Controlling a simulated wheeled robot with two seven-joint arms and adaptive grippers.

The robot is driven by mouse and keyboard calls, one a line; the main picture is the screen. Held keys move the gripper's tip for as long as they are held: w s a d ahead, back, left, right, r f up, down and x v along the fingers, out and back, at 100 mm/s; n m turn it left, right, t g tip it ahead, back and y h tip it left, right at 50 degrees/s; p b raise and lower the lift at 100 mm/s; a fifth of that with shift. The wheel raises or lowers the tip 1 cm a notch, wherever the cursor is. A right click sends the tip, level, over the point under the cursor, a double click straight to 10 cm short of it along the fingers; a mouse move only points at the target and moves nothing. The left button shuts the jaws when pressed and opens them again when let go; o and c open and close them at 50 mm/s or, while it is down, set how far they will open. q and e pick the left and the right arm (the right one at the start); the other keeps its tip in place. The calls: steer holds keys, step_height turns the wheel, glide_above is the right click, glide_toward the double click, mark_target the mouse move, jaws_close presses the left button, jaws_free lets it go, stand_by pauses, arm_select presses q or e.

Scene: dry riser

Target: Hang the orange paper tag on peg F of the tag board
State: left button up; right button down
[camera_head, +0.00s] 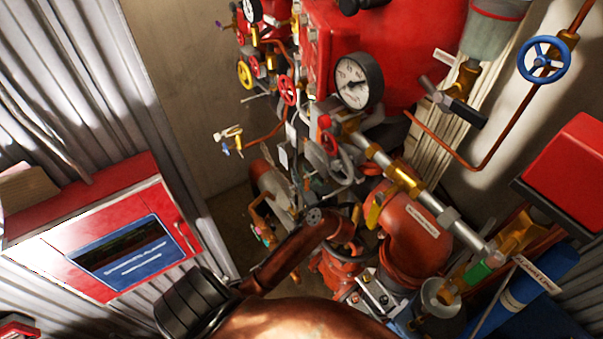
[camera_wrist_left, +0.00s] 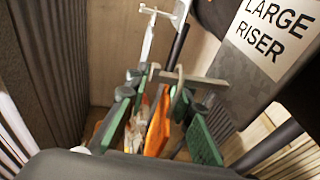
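My left gripper (camera_wrist_left: 161,100) shows in the left wrist view as dark fingers with green pads, standing apart. An orange piece (camera_wrist_left: 157,132), which looks like the orange paper tag, shows in the gap between the pads, with a pale patterned piece beside it. I see space between the orange piece and the right pad, and no clear grip on it. In the head view the gripper is hard to pick out among the pipework. I cannot make out the tag board or peg F and its letter in either view. My right gripper is not in view.
In the wrist view a grey block with a LARGE RISER label (camera_wrist_left: 268,30) stands close at right. A thin grey metal bracket (camera_wrist_left: 185,78) crosses near the fingertips. The head view shows crowded valves, a gauge (camera_head: 357,81) and a red cabinet (camera_head: 95,215) at left.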

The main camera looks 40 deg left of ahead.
arm_select(q)
steer(key=b+v, duration=0.2)
steer(key=v, duration=1)
steer(key=shift+b, duration=0.3)
